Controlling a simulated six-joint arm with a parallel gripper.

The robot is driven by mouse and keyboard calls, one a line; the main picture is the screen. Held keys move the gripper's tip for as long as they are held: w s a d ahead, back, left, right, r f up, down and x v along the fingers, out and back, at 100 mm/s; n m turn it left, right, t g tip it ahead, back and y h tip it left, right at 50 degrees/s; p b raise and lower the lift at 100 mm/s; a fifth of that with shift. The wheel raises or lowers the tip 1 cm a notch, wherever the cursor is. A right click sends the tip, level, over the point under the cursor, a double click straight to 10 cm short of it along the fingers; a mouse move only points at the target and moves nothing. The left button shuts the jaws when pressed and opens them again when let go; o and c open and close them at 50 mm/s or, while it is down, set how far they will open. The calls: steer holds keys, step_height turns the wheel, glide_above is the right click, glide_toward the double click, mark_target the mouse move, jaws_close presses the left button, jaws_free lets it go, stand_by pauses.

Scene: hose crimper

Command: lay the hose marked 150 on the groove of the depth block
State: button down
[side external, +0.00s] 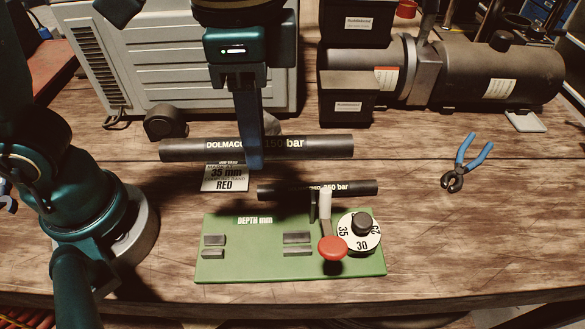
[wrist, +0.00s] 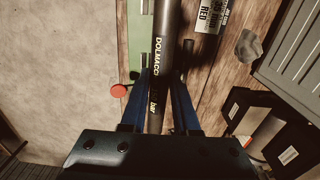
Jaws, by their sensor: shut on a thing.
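The hose marked 150 bar (side external: 320,146) is a long black tube with white print. My gripper (side external: 252,160) is shut on it near its middle and holds it level, apparently above the bench. In the wrist view the hose (wrist: 172,30) runs lengthwise between the two blue fingers (wrist: 165,95). The green depth block (side external: 225,268) lies in front of it, lower in the side view. Two pairs of grey rails (side external: 297,243) on the block form the groove, which is empty. The block also shows as a green strip (wrist: 136,40) in the wrist view.
A shorter black hose (side external: 272,190) lies behind the block. A red-knobbed lever (side external: 332,247) and a numbered dial (side external: 359,235) stand at the block's right. A card reading 35 mm RED (side external: 226,180) lies behind. Blue pliers (side external: 466,160) lie right. Black bins (side external: 347,97) stand behind.

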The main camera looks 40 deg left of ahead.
steer(key=s+a+f, duration=0.2)
steer(key=s, duration=0.4)
steer(key=shift+w+d+f, duration=0.1)
steer(key=shift+d+f, duration=0.05)
steer(key=shift+f, duration=2.95)
steer(key=shift+w+d+f, duration=0.1)
steer(key=shift+d+f, duration=0.05)
steer(key=shift+f, duration=2.9)
steer(key=shift+f, duration=0.55)
steer(key=c, duration=0.6)
jaws_free()
steer(key=shift+r, duration=4.05)
